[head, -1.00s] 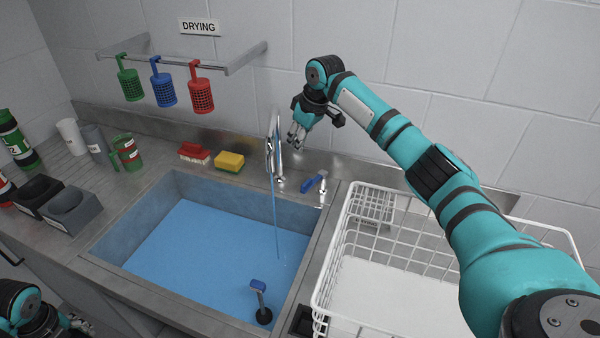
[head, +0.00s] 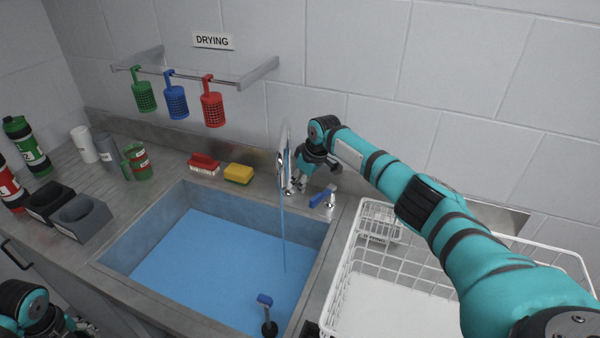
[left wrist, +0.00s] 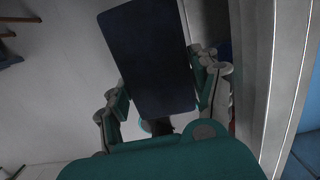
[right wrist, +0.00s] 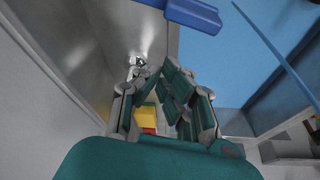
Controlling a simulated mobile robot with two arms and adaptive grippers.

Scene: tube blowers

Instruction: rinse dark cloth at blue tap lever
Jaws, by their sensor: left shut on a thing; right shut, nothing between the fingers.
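The tap (head: 284,160) stands behind the sink, and a thin stream of water (head: 282,230) runs from it. The blue tap lever (head: 322,197) is to its right; a blue bar, apparently this lever (right wrist: 195,12), shows at the top of the right wrist view. My right gripper (head: 300,184) is shut and empty, low between the tap and the lever; I cannot tell whether it touches either. My left gripper (head: 76,323) is at the lower left, in front of the counter. It is shut on the dark cloth (left wrist: 148,45), a dark navy flat rectangle in the left wrist view.
Cups and bottles stand left. A white wire rack (head: 352,262) is right. Colored baskets hang from a rail (head: 232,74).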

